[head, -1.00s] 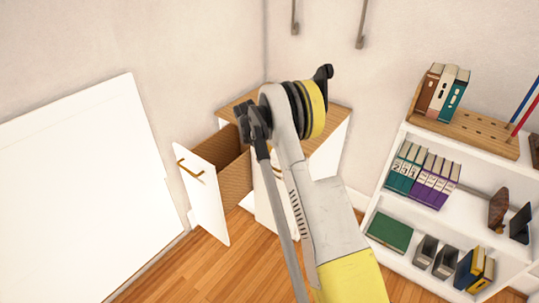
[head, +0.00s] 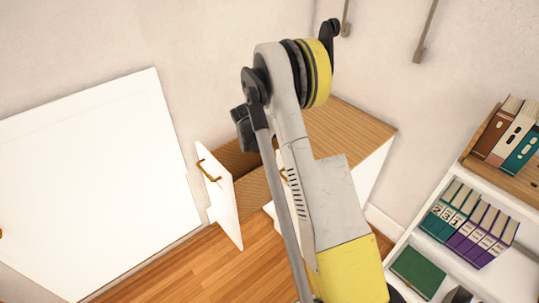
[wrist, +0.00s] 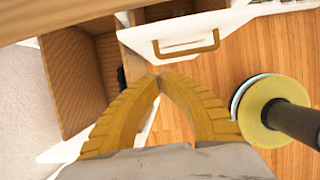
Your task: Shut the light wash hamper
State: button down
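The hamper that I take as the light wash one is a pulled-out wooden bin with a white front (head: 222,205) and gold handle (head: 208,170), at the left of a wood-topped white cabinet (head: 350,125). It stands open. In the wrist view its wooden inside (wrist: 75,75) shows at left. My gripper (wrist: 163,78) has its yellow fingers together at the tips, with nothing seen between them. The fingers hang over the white front's edge; contact cannot be told. In the head view my arm hides part of the cabinet and the gripper cannot be made out.
A second white front with a gold handle (wrist: 187,44) is beside the open bin. A large white panel (head: 95,190) is at left. A white shelf with binders (head: 465,225) stands at right. Wooden floor (head: 175,265) is clear before the cabinet.

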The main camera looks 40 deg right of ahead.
jog(key=b+x, duration=0.1)
jog(key=x, duration=0.2)
jog(key=d+b+x, duration=0.1)
jog(key=b+x, duration=0.1)
jog(key=x, duration=0.1)
jog(key=d+b+x, duration=0.1)
jog(key=x, duration=0.3)
jog(key=shift+r+b, duration=0.35)
jog(key=shift+r, duration=0.05)
jog(key=shift+d+r, duration=0.15)
jog(key=shift+d, duration=0.55)
jog(key=d, duration=0.5)
jog(key=shift+w+d, duration=0.25)
jog(key=shift+d, duration=0.1)
